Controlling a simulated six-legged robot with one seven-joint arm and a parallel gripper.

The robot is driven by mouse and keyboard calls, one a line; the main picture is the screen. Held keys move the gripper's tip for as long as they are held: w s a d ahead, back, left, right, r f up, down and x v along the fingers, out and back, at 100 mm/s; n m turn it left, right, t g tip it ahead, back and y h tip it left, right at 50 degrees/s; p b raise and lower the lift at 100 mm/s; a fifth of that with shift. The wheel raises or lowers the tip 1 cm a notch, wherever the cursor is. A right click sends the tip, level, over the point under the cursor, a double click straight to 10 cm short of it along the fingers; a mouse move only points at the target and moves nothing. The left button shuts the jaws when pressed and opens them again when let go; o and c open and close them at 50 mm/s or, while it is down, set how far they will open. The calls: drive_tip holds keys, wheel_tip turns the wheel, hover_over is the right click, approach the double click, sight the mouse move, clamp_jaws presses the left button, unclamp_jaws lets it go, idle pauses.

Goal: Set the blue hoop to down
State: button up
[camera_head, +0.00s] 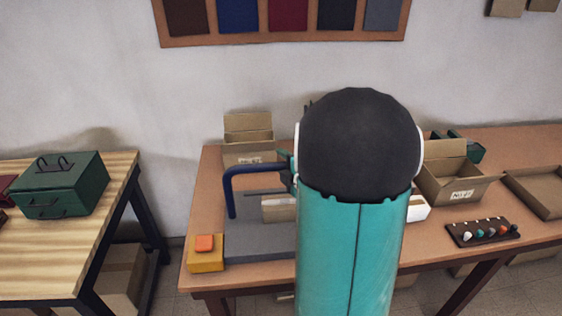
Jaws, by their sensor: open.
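The blue hoop (229,188) is a dark blue bent bar standing up over a grey plate (258,239) on the brown table. One leg comes down at its left, and its top bar runs right toward my arm. My gripper (287,170) shows only in part, at the left edge of my large teal and black arm. It is open, with its fingers at the right end of the hoop's top bar. I cannot tell whether they touch it. The hoop's right side is hidden behind my arm.
A yellow box with an orange button (204,243) sits at the table's front left corner. An open carton (248,150) stands behind the hoop. Another carton (455,182) and a dark rack of coloured knobs (482,232) are on the right. A green case (62,185) is on the left table.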

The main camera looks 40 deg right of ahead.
drive_tip(key=shift+w+f, duration=0.1)
clamp_jaws()
drive_tip(key=shift+w, duration=0.1)
